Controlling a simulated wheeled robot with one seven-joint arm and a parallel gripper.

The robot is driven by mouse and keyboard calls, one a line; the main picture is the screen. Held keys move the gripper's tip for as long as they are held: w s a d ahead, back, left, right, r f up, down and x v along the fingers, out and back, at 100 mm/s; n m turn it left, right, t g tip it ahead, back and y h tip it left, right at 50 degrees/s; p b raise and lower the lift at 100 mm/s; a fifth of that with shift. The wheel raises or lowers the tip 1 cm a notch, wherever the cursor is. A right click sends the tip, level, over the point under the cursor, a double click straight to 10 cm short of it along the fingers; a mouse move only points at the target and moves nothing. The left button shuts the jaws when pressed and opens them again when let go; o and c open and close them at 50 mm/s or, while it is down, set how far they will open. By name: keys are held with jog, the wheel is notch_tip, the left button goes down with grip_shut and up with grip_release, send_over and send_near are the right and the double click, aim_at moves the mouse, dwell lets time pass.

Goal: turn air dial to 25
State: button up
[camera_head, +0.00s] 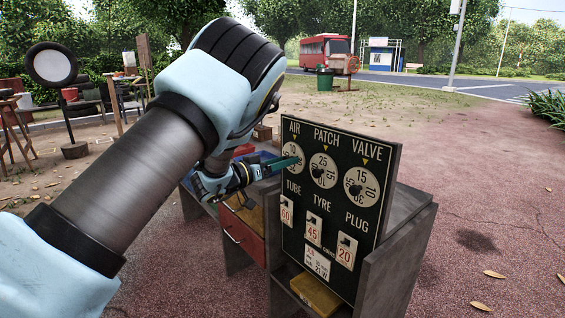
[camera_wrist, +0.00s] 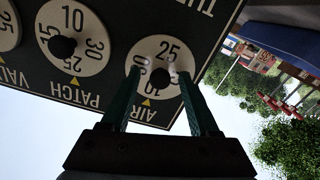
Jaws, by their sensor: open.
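The air dial (camera_head: 287,148) is a white round dial with a dark knob at the upper left of a black board (camera_head: 332,257). It also shows in the wrist view (camera_wrist: 153,45), where the picture is turned over. Its 10 stands by the yellow marker (camera_wrist: 147,102), and its 25 is on the far side from it. My gripper (camera_head: 296,160) is at the air dial, partly covering it in the head view. In the wrist view my gripper (camera_wrist: 159,74) is open, one green finger on each side of the knob. I cannot tell whether the fingers touch it.
The patch dial (camera_head: 323,164) is close to the right of the air dial, with 25 at its marker. The valve dial (camera_head: 361,180) has 15 at its marker. Tube, tyre and plug price plates sit below. A grey cart (camera_head: 403,240) holds the board; open ground lies right.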

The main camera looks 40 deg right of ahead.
grip_shut()
dwell(0.3)
jog(key=shift+m, duration=0.3)
